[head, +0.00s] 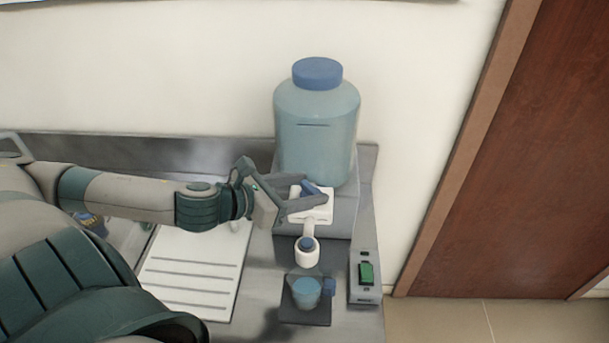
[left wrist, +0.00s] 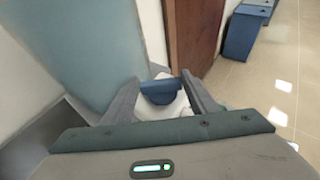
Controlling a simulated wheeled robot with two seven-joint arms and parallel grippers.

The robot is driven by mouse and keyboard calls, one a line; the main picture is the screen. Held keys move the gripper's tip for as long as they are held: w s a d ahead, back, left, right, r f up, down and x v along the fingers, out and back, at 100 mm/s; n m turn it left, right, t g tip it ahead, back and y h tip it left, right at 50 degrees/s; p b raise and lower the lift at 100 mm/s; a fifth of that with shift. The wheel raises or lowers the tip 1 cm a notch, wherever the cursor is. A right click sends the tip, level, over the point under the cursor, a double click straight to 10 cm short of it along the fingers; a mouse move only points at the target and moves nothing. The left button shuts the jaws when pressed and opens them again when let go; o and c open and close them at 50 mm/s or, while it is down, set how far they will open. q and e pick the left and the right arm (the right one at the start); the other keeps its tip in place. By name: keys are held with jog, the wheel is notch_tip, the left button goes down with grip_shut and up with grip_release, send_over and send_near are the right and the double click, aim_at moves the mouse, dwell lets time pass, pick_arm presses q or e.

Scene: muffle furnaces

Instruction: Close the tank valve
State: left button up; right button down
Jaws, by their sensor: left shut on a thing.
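The tank (head: 316,125) is a translucent blue container with a blue cap, standing on a grey block at the back of the counter. Its white valve body (head: 319,216) sticks out at the front, with a white spout below. My left gripper (head: 312,196) is at the valve, its fingers shut on the blue valve handle (head: 308,187). In the left wrist view the blue handle (left wrist: 160,92) sits between the two fingers, with the white valve behind it. The fingers hide part of the handle in the head view. My right gripper is not in view.
A blue cup (head: 306,293) stands on a dark plate below the spout. A switch box with a green rocker (head: 366,273) lies to its right. A white ribbed drain board (head: 192,272) lies left, beneath my arm. A brown door (head: 530,150) is at the right.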

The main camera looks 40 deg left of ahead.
pick_arm(q)
jog(key=shift+w+d+r+n+y+p, duration=0.1)
jog(key=shift+r+n+y+p, duration=0.2)
jog(key=shift+n+y+p, duration=1.1)
jog(key=shift+d+f+n+t+y+p, duration=0.1)
jog(key=shift+d+n+t+y+p, duration=0.2)
jog(key=shift+y+p, duration=0.6)
jog(key=n+y, duration=0.3)
jog(key=shift+d+f, duration=0.15)
jog(key=shift+d, duration=0.05)
jog(key=shift+d+n+g+y, duration=0.15)
jog(key=shift+n+g+y, duration=0.85)
jog(key=shift+n+y, duration=0.75)
jog(key=shift+f+y, duration=0.1)
jog(key=shift+y, duration=0.15)
jog(key=o, duration=1)
jog(key=shift+o, duration=0.2)
